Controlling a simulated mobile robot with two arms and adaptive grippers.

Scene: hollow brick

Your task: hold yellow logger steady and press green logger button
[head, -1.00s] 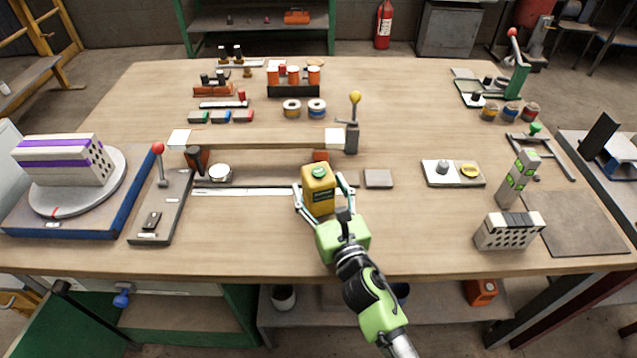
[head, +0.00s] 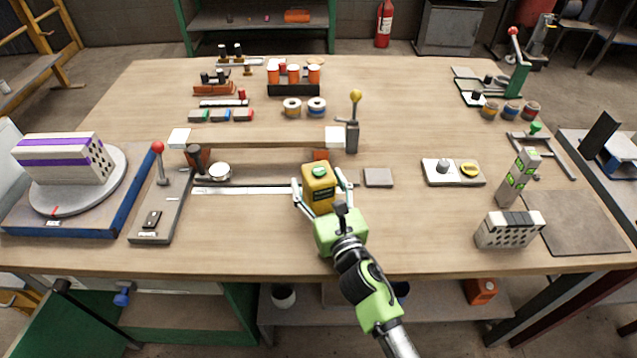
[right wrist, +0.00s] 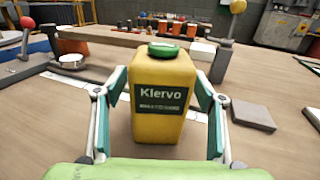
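The yellow logger (head: 318,190) stands upright on the table near its middle, with a green button (head: 319,171) on top. In the right wrist view the yellow logger (right wrist: 161,120) shows its dark "Klervo" label facing me, and the green button (right wrist: 163,50) is uncovered. My right gripper (head: 322,183) reaches in from the front, with one finger on each side of the logger. In the right wrist view, the fingers of my right gripper (right wrist: 162,84) are spread, with a visible gap at least on the left side. My left gripper is not in view.
A long wooden beam (head: 255,139) lies behind the logger, near a yellow-knobbed lever (head: 354,120). A grey square plate (head: 378,178) lies to the right. A red-knobbed lever (head: 159,165) stands at left. A perforated block (head: 509,230) sits at right. Table in front is clear.

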